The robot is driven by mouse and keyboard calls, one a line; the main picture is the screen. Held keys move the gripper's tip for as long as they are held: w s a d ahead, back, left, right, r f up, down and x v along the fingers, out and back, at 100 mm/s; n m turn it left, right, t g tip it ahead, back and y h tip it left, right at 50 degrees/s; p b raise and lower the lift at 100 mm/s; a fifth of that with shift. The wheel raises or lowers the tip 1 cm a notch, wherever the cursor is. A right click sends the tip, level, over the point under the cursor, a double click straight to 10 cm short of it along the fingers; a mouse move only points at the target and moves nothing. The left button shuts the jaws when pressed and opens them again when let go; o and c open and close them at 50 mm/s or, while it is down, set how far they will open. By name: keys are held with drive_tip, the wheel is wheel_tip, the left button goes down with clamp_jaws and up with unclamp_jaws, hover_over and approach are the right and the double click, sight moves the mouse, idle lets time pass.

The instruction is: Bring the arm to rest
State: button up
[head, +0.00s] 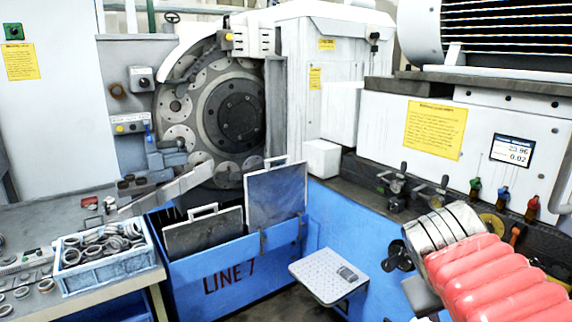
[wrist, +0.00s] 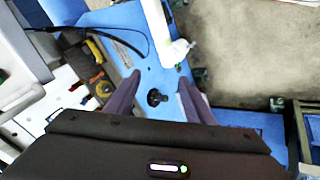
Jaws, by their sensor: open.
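My gripper (wrist: 160,82) shows in the wrist view as two dark purple fingers reaching up from a black body. The fingers are apart and nothing is held between them. A black knob (wrist: 156,97) on a blue surface (wrist: 132,60) appears between the fingers; I cannot tell how far beyond them it is. I cannot make out my gripper in the head view.
A red ribbed part (head: 490,275) with silver bands fills the head view's lower right. The ring grinder's disc (head: 235,115) stands at the back. A blue crate of rings (head: 102,256) sits on the left bench. A small perforated shelf (head: 322,274) juts out in front.

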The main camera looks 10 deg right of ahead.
drive_tip(key=s+a+f+t+y, duration=0.1)
drive_tip(key=a+f+y, duration=0.2)
drive_tip(key=a, duration=0.6)
drive_tip(key=s+a+f+y, duration=0.1)
drive_tip(key=a+f+y, duration=0.2)
drive_tip(key=a, duration=0.6)
drive_tip(key=shift+s+a+f+n+t, duration=0.3)
drive_tip(key=shift+s+a+f+t, duration=0.1)
drive_tip(key=shift+f, duration=0.3)
